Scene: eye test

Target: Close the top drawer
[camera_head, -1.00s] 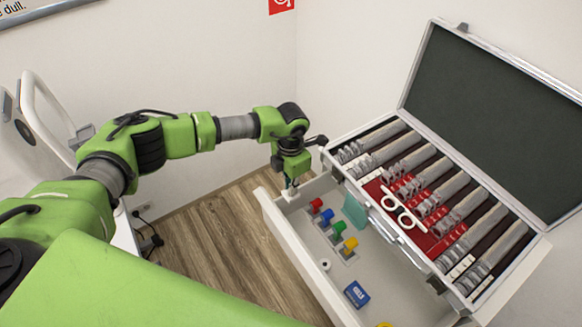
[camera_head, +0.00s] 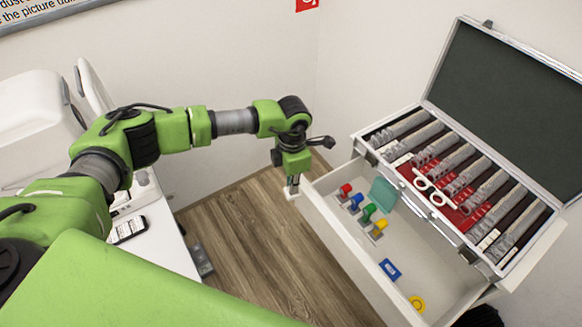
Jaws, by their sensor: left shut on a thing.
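The white top drawer (camera_head: 432,268) is pulled open below the lens case. Inside it lie small stamps with red, blue, green and yellow handles, a teal piece, a blue box and a yellow round thing. My left gripper (camera_head: 292,187) points down at the far left corner of the drawer, at the end of its front wall. It is shut on the drawer's edge there; the exact contact is small and partly hidden by the fingers. My right gripper is out of view.
An open lens case (camera_head: 437,165) with rows of lenses and white-rimmed trial frames (camera_head: 432,187) stands above the drawer. A white table (camera_head: 150,248) with a phone (camera_head: 128,229) is at the left. Wooden floor (camera_head: 265,250) lies free between them.

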